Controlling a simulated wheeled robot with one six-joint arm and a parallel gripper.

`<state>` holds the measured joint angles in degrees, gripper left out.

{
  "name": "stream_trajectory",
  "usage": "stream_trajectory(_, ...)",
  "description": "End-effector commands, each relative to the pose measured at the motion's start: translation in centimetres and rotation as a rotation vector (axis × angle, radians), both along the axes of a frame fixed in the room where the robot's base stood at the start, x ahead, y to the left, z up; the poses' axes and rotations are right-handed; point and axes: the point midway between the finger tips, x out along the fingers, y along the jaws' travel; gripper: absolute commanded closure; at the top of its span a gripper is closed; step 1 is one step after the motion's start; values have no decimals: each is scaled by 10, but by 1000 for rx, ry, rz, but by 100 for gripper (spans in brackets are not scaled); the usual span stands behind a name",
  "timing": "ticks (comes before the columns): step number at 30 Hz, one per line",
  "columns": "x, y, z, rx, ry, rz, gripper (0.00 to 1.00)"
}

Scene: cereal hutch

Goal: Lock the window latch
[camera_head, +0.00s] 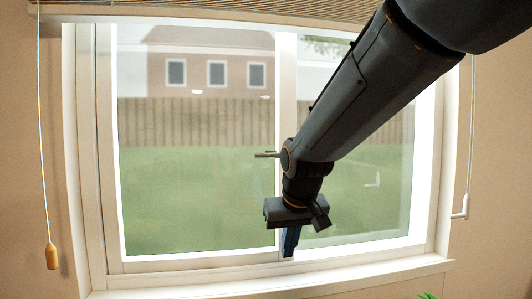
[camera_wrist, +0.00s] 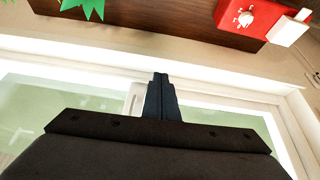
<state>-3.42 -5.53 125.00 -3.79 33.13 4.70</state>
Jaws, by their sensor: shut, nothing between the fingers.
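The white-framed sliding window (camera_head: 287,100) fills the middle of the head view, with a vertical stile between its two panes. My gripper (camera_head: 290,243) is in front of the lower part of that stile, its fingers together and pointing down. In the wrist view the shut fingers of my gripper (camera_wrist: 160,97) are beside a pale, raised piece on the stile that looks like the window latch (camera_wrist: 133,100). The fingers partly cover it. I cannot tell whether they touch it or how the latch is set. In the head view my gripper hides the latch area.
The window sill (camera_head: 270,284) runs below the window. The wrist view shows a brown wooden surface (camera_wrist: 150,30), green leaves (camera_wrist: 85,7) and a red object (camera_wrist: 240,17).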

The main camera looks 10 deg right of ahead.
Motion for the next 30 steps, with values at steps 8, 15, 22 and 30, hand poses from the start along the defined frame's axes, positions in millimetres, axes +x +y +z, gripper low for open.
stream_trajectory(8, 60, 21, 201, 8, -320, 1, 100)
stream_trajectory(15, 52, 27, 308, 24, -473, -11, 100)
stream_trajectory(22, 48, 27, 330, 29, -503, -15, 100)
stream_trajectory(30, 49, 27, 328, 28, -502, -15, 100)
